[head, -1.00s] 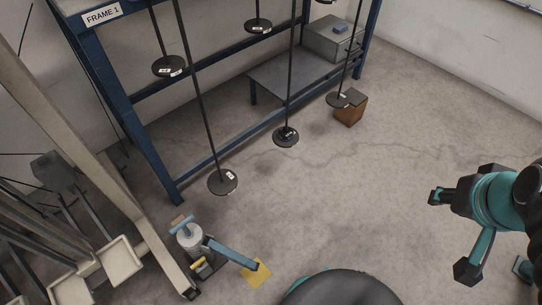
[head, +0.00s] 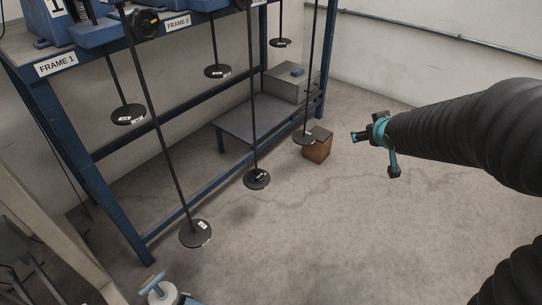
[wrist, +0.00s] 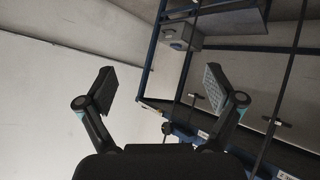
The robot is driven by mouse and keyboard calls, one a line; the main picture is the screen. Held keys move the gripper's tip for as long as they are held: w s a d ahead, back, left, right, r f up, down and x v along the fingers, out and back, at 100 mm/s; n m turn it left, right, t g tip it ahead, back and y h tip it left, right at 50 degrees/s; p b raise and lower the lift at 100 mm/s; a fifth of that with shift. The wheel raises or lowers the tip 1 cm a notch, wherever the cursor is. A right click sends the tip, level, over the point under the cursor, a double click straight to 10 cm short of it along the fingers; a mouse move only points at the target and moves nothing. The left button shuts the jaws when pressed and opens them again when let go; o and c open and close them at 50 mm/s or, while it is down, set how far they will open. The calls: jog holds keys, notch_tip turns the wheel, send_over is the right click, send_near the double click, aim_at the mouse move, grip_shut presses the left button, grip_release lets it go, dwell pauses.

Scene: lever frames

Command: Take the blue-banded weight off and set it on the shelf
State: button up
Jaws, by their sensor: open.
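Several dark round pans hang on long rods from the blue frame. The middle front pan (head: 250,184) has a small dark weight (head: 258,178) on it with a bluish tint; its band is too small to make out. The grey low shelf (head: 236,121) stands at the back, under the frame. My gripper (head: 375,154) is open and empty, to the right of the hanging pans and apart from them. In the wrist view my gripper (wrist: 158,88) has its two fingers spread wide with nothing between them.
A grey box (head: 286,86) with a small blue item (head: 297,72) on top is at the shelf's right end. A brown box (head: 318,149) stands on the floor near the right rear pan. A pale blue-handled device (head: 160,291) is at the bottom left. The floor at front right is clear.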

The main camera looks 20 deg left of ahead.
jog(key=w+a+f+n+y+b, duration=0.1)
jog(key=w+a+f+n+y, duration=0.1)
jog(key=w+a+f, duration=0.4)
jog(key=n+g+y+b, duration=0.4)
jog(key=n+g+y, duration=0.15)
jog(key=y, duration=0.35)
send_near(257, 174)
jog(key=x, duration=0.4)
jog(key=shift+f+b, duration=0.2)
jog(key=shift+b, duration=0.15)
jog(key=shift+b+x, duration=0.45)
jog(key=shift+x, duration=2.6)
jog(key=shift+w+r, duration=0.1)
jog(key=c, duration=1.5)
jog(key=shift+o, duration=0.2)
